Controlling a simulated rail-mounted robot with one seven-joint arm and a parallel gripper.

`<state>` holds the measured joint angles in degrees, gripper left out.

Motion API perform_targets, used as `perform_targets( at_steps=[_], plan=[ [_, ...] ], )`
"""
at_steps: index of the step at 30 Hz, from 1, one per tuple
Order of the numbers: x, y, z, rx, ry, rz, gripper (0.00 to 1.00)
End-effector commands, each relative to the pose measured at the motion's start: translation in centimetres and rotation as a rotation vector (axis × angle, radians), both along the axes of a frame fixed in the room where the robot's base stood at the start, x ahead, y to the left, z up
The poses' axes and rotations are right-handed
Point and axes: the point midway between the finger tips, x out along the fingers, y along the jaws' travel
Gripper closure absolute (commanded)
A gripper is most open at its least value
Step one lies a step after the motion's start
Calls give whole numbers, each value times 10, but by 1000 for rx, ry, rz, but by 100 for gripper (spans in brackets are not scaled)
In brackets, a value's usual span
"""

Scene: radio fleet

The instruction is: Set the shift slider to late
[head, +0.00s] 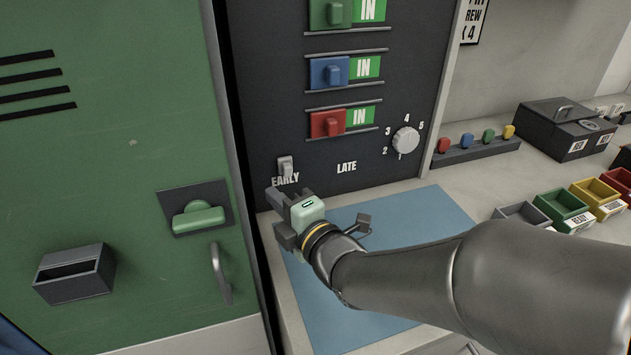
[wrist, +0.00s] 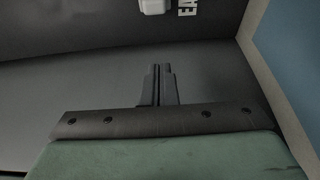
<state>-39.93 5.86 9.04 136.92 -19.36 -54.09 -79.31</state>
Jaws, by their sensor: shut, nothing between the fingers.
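The shift slider's pale knob (head: 286,167) sits at the left, just above the EARLY label (head: 285,181) on the dark panel. The LATE label (head: 346,167) is to its right. The knob also shows at the top edge of the wrist view (wrist: 155,6), partly cut off, beside part of the EARLY lettering (wrist: 187,7). My gripper (head: 274,197) is just below the knob and label in the head view. In the wrist view its two fingers (wrist: 160,70) are together and empty, apart from the knob.
Green, blue (head: 329,72) and red (head: 327,123) sliders marked IN and a numbered dial (head: 405,140) are on the same panel. A green locker door (head: 120,130) with a handle stands left. A blue mat (head: 400,225) lies below; coloured bins (head: 565,208) are right.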

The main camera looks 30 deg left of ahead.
Motion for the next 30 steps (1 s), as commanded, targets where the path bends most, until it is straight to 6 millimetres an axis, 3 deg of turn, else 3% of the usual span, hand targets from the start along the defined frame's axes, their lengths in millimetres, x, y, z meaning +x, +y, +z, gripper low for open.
perform_targets(
  at_steps=[3,8,11,16,30],
  plan=[
    [12,26,1,-2,3,2,100],
    [27,51,2,-1,2,-1,100],
    [39,34,2,-2,1,-6,100],
    [49,23,1,0,0,-3,100],
    [52,20,-1,0,0,2,100]
  ],
)
